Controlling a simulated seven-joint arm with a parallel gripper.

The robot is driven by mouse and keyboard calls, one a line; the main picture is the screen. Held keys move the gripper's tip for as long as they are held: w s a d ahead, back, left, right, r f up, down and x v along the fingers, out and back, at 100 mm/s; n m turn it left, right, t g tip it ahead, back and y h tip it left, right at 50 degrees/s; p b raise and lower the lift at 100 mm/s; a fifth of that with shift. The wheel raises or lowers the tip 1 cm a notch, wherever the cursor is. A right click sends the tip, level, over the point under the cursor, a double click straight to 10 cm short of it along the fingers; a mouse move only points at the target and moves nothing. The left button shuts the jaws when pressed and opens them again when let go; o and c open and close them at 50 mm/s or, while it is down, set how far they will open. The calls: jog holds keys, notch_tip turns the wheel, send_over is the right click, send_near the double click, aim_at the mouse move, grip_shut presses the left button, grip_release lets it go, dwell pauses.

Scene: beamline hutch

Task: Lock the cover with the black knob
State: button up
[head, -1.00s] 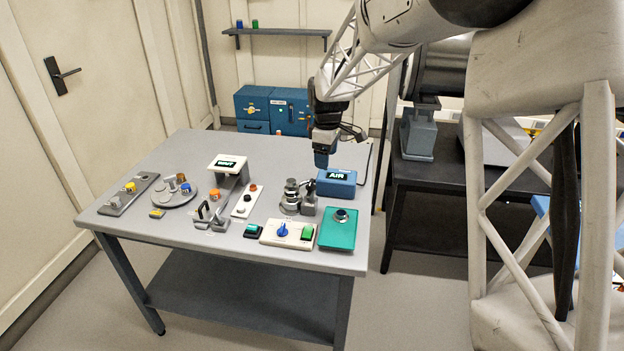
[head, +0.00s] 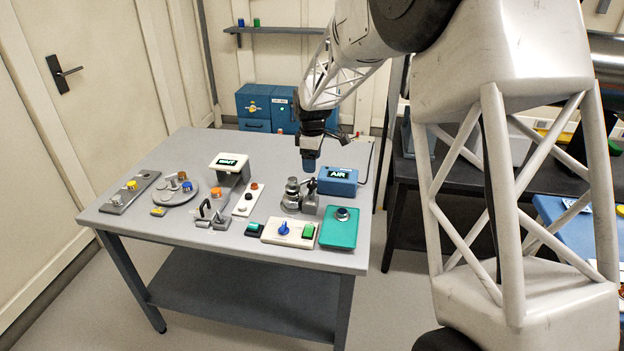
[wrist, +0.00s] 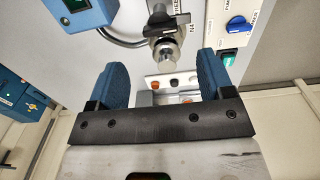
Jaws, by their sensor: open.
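My gripper (head: 309,165) is above the back right of the grey table, open and empty. Its two blue fingers stand apart in the wrist view (wrist: 162,84). Just below it in the head view is a small metal fixture (head: 292,196) with stacked round parts and a grey bracket beside it. In the wrist view its bright metal cylinder (wrist: 166,54) shows beyond the fingers, apart from them. A pale strip (head: 242,208) carries an orange-brown knob and a small dark knob (head: 248,196). I cannot tell for certain which part is the cover with the black knob.
A blue box marked AIR (head: 338,181) stands right of the fixture. A panel with a blue knob and green button (head: 289,234) and a green tray (head: 325,232) lie in front.

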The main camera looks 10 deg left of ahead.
aim_at(312, 180)
jog(key=shift+f, duration=3.6)
jog(key=shift+c, duration=0.3)
jog(key=c, duration=0.9)
jog(key=shift+o, duration=0.2)
